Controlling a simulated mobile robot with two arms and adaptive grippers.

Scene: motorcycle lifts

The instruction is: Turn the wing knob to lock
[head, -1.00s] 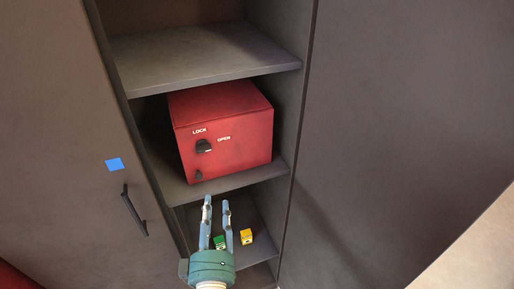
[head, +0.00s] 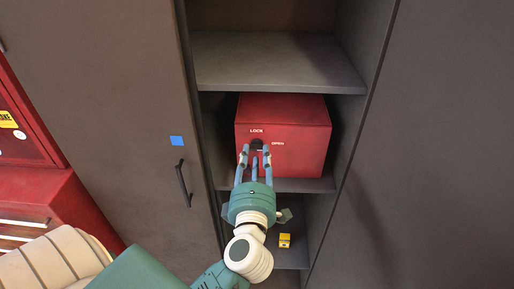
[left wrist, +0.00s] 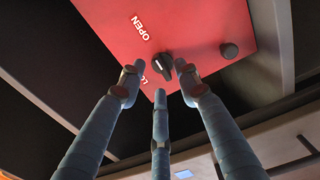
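The black wing knob (head: 256,144) is on the front of a red box (head: 300,135) on the cabinet's middle shelf. LOCK is printed above the knob and OPEN to its right. The left wrist view shows the knob (left wrist: 163,65) with a short pale mark; I cannot tell which label it points to. My left gripper (head: 254,149) is in front of the box, its three slim blue fingers spread and pointing at the knob. In the left wrist view the fingertips (left wrist: 158,75) are apart around the knob, with no clear contact. My right gripper is not in view.
A smaller round dark knob (left wrist: 229,50) is on the same box face. A yellow box (head: 285,240) sits on the shelf below. Cabinet side walls and the shelf above (head: 275,62) bound the space. A closed door with a handle (head: 184,184) stands left.

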